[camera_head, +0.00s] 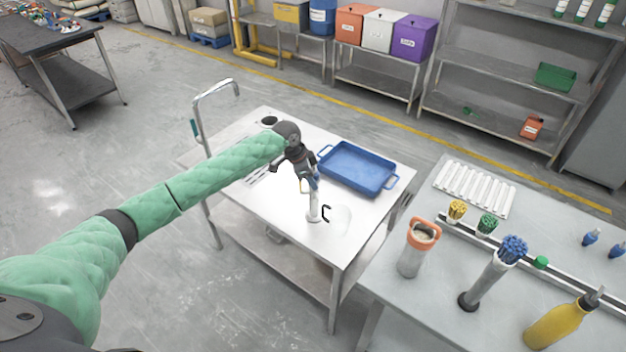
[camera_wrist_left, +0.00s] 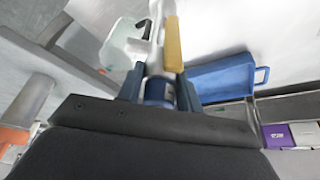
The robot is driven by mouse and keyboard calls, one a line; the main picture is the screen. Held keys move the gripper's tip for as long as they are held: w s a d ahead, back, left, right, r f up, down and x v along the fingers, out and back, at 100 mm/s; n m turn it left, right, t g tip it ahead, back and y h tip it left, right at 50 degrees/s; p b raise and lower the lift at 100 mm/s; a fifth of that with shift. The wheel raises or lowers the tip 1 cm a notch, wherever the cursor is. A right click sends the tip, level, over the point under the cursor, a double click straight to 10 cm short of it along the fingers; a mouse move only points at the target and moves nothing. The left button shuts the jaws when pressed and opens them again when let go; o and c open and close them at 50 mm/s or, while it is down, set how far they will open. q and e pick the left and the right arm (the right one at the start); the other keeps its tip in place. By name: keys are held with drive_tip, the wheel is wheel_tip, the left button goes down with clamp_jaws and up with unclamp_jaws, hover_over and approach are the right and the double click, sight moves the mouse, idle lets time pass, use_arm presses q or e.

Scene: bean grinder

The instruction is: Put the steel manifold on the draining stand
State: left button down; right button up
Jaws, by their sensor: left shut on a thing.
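My left gripper (camera_head: 308,180) is over the near part of the steel table (camera_head: 283,215), pointing down. It is shut on a slim pale piece with blue and yellow parts, which looks like the steel manifold. In the left wrist view the fingers (camera_wrist_left: 158,92) close around its blue part, and its pale body (camera_wrist_left: 156,30) and yellow part (camera_wrist_left: 173,45) extend beyond them. In the head view its pale lower part (camera_head: 314,207) is upright beside a black hook and a pale patch. I cannot tell whether it touches the table. I cannot clearly identify the draining stand. My right gripper is not in view.
A blue tray (camera_head: 357,168) lies at the table's back right. The right-hand table holds an orange-rimmed container (camera_head: 419,247), a white ribbed rack (camera_head: 474,188), a holder with blue-tipped pieces (camera_head: 490,272) and a yellow bottle (camera_head: 560,322).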

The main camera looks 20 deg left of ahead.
use_arm(q)
drive_tip(key=shift+a+f, duration=0.1)
drive_tip(key=c, duration=0.9)
unclamp_jaws()
drive_tip(key=shift+c, duration=0.2)
drive_tip(key=shift+a+r+b, duration=0.15)
drive_tip(key=shift+r+b, duration=0.15)
drive_tip(key=shift+r, duration=0.2)
drive_tip(key=b+v, duration=0.1)
drive_tip(key=v, duration=0.1)
drive_tip(key=shift+s+a+r, duration=0.15)
drive_tip(key=shift+r, duration=0.15)
drive_tip(key=b+v, duration=0.2)
drive_tip(key=v, duration=0.5)
drive_tip(key=shift+v, duration=0.75)
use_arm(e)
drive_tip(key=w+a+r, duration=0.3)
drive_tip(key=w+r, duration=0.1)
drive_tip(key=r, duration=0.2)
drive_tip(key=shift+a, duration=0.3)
use_arm(q)
drive_tip(key=shift+s+f, duration=0.1)
